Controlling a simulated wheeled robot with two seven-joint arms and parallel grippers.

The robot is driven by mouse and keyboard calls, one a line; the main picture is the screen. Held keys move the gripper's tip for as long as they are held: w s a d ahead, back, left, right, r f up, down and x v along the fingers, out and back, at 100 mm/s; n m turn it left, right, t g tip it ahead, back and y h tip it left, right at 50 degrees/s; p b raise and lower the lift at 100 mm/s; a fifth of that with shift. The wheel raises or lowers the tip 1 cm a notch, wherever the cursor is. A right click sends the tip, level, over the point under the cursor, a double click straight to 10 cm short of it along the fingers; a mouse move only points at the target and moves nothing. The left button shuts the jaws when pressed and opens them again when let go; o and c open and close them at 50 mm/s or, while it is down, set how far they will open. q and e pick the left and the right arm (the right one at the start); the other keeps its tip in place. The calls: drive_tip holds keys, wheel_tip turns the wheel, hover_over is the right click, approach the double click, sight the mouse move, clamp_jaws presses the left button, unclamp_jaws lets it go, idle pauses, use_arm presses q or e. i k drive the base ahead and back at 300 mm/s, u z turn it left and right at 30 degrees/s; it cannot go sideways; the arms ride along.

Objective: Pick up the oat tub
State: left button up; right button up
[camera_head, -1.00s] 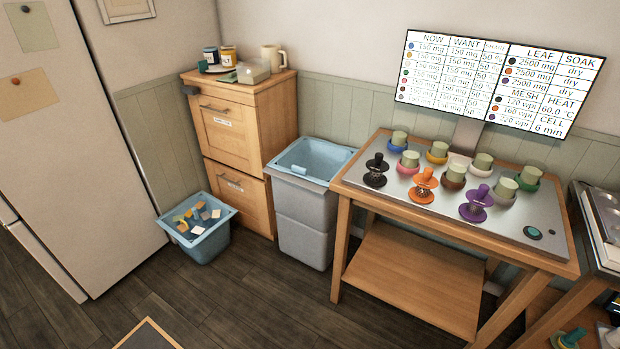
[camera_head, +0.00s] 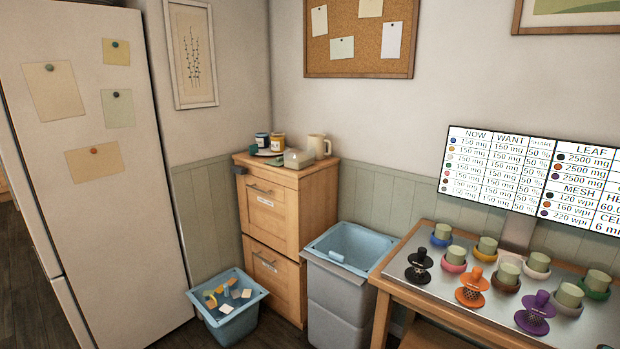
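I cannot pick out an oat tub for certain in the head view. Neither of my grippers is in view.
A blue bin with small scraps (camera_head: 228,324) stands on the floor by the fridge (camera_head: 90,180). A grey bin with a blue liner (camera_head: 338,300) stands between the cabinet and the table (camera_head: 440,308). The table bears several cups and an orange stand (camera_head: 473,287) below a screen (camera_head: 500,170).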

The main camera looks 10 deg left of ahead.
sight(298, 158)
drive_tip(key=u, duration=0.85)
drive_tip(key=i, duration=1.8)
drive_tip(key=z, duration=0.75)
drive_tip(key=i, duration=0.45)
drive_tip(key=z, duration=0.35)
